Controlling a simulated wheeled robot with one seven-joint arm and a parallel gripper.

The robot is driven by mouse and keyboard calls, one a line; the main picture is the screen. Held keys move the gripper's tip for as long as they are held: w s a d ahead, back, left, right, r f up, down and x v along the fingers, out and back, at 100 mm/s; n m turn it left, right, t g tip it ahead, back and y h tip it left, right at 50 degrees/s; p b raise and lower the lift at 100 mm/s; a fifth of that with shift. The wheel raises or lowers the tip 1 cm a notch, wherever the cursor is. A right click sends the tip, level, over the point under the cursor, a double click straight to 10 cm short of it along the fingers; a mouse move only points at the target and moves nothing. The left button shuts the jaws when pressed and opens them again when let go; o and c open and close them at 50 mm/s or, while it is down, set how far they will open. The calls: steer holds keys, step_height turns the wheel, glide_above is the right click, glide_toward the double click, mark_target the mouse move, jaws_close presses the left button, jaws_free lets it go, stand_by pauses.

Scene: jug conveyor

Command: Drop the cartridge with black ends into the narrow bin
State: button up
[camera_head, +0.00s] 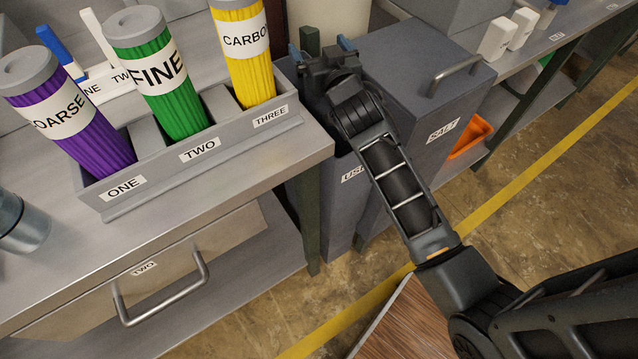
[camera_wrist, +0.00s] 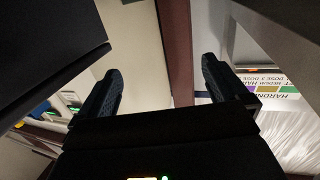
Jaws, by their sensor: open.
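My gripper (camera_head: 319,50) is open, above the back of a grey bin at the top middle of the head view. In the wrist view its two fingers (camera_wrist: 160,72) stand wide apart with nothing between them. No cartridge with black ends shows in either view. A narrow grey bin (camera_head: 347,193) with a partly covered label starting "US" stands on the floor between the bench and the wider bin. My arm hides much of its top, so I cannot see inside it.
The wider grey SALT bin (camera_head: 450,90) has a handled lid. On the bench, a grey rack (camera_head: 200,165) holds purple COARSE (camera_head: 85,135), green FINE (camera_head: 175,100) and yellow CARBON (camera_head: 250,75) cartridges, all grey-ended. An orange object (camera_head: 470,137) lies at the right.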

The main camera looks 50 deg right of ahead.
steer(key=b+v, duration=0.1)
steer(key=v, duration=0.6)
steer(key=shift+s+a, duration=0.1)
stand_by(0.4)
